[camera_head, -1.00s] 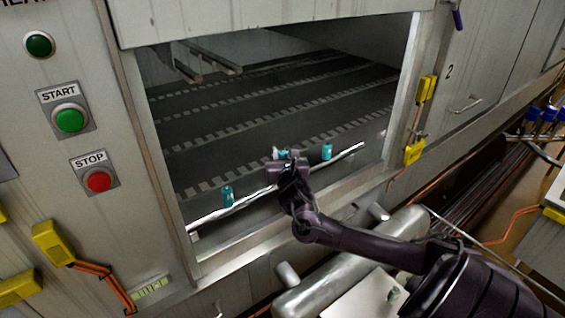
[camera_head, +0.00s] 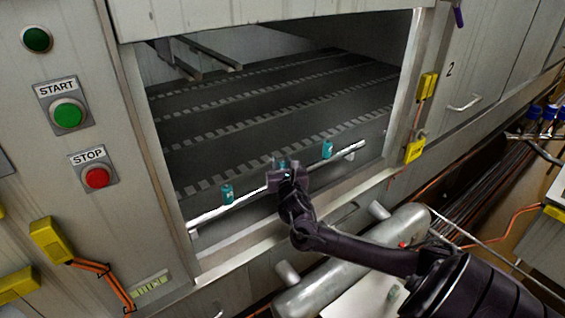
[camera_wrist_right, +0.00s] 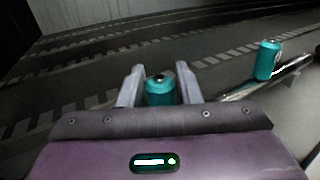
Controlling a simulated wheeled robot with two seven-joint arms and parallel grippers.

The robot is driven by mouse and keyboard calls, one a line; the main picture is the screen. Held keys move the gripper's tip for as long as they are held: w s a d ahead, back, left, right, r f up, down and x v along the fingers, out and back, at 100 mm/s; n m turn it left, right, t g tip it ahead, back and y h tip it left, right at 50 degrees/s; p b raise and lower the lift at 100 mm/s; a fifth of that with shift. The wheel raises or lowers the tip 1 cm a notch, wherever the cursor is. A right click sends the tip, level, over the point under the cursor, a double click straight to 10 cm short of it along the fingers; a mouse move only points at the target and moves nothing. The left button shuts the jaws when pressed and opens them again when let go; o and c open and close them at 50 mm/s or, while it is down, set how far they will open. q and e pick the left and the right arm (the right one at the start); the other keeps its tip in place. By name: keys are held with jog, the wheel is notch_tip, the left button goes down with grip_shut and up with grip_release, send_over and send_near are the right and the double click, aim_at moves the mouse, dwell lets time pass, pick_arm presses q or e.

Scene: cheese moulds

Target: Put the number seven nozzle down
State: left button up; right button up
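A small teal nozzle (camera_wrist_right: 160,90) with a dark centre on top stands between the fingers of my right gripper (camera_wrist_right: 160,82) in the right wrist view. Narrow gaps seem to show on both sides of it, so the gripper looks slightly open around it. In the head view, my right gripper (camera_head: 287,168) is at the metal bar along the opening's front edge, and it partly hides that nozzle (camera_head: 282,165). The nozzle's number is not readable, and its base is hidden. My left gripper is not in view.
Two more teal nozzles stand along the bright bar (camera_head: 245,207), one to the left (camera_head: 227,194) and one to the right (camera_head: 328,150). The dark slatted floor (camera_head: 270,105) behind is clear. The opening's frame (camera_head: 402,85) stands on the right.

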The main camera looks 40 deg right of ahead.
jog(key=shift+o, duration=1.3)
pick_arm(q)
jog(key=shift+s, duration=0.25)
pick_arm(e)
jog(key=shift+o, duration=0.2)
jog(key=shift+r, duration=0.15)
pick_arm(q)
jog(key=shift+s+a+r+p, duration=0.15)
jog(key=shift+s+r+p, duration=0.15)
jog(key=shift+p, duration=0.1)
pick_arm(e)
jog(key=v, duration=1.2)
jog(key=shift+r, duration=0.4)
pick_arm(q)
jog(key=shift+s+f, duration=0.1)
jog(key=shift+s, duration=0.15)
